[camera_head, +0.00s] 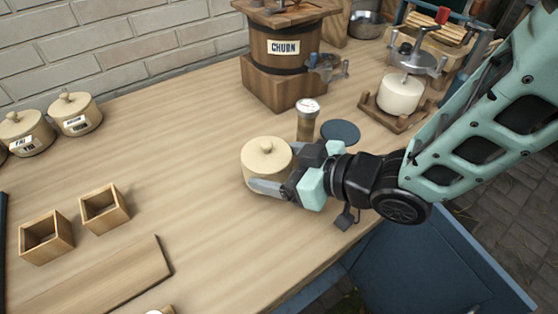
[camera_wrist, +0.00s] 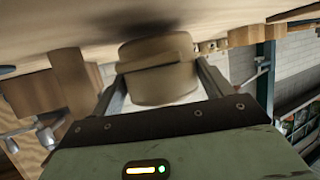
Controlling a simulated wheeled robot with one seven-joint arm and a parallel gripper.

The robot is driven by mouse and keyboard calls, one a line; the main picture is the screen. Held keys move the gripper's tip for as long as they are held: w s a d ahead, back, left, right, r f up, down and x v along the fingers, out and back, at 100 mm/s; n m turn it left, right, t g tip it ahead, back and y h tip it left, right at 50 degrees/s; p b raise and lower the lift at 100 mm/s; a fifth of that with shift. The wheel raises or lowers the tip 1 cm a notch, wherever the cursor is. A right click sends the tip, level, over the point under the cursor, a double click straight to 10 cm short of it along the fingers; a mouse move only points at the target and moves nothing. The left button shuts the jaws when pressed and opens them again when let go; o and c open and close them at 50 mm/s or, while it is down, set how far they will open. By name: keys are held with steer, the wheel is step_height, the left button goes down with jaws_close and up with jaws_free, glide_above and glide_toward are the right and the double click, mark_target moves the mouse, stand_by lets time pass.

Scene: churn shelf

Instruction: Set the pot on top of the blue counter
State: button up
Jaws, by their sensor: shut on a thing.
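A cream pot (camera_head: 264,160) with a knobbed lid is between the fingers of my gripper (camera_head: 272,174), which is shut on it. The wrist view shows the pot (camera_wrist: 158,82) with a finger on each side. The pot is at the wooden worktop's right part; I cannot tell whether it touches the wood or hangs just above it. A flat dark blue round counter (camera_head: 341,132) lies on the worktop, to the right of and behind the pot. Nothing is seen on top of it. My gripper partly hides the pot's right side.
The churn (camera_head: 277,48) is behind. A white cylinder on a wooden stand (camera_head: 400,95) is at the right. Lidded pots (camera_head: 74,113) and wooden boxes (camera_head: 104,208) stand left. The worktop's middle is clear.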

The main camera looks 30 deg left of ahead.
steer(key=shift+f+b, duration=0.45)
steer(key=shift+f, duration=0.05)
stand_by(0.5)
